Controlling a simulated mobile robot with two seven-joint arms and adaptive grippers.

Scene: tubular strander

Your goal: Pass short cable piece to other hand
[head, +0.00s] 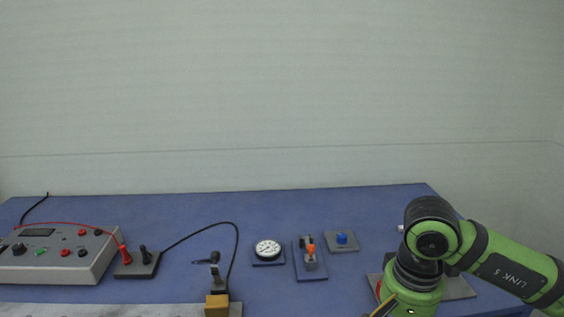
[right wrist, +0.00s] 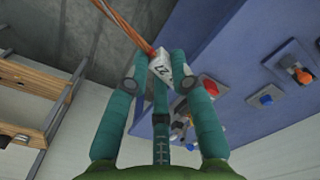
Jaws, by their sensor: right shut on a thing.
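The short cable piece (right wrist: 126,24) shows in the right wrist view as thin orange-copper strands running from the top edge down to my fingertips. A white tag or block with dark marks (right wrist: 160,70) sits at its lower end, between the fingers. My right gripper (right wrist: 161,62), with teal fingers, is shut on the cable piece at this end. The far end of the cable is cut off by the frame. In the head view only my green right arm shows at lower right; its gripper and the cable are out of sight. My left gripper is in neither view.
On the blue bench (head: 180,210) stand a grey control box (head: 60,262), a dial gauge (head: 267,249), an orange-switch block (head: 310,258), a blue button (head: 342,238) and a clamp with a yellow block (head: 216,303). The bench's back strip is clear. Wooden shelving (right wrist: 35,80) shows in the wrist view.

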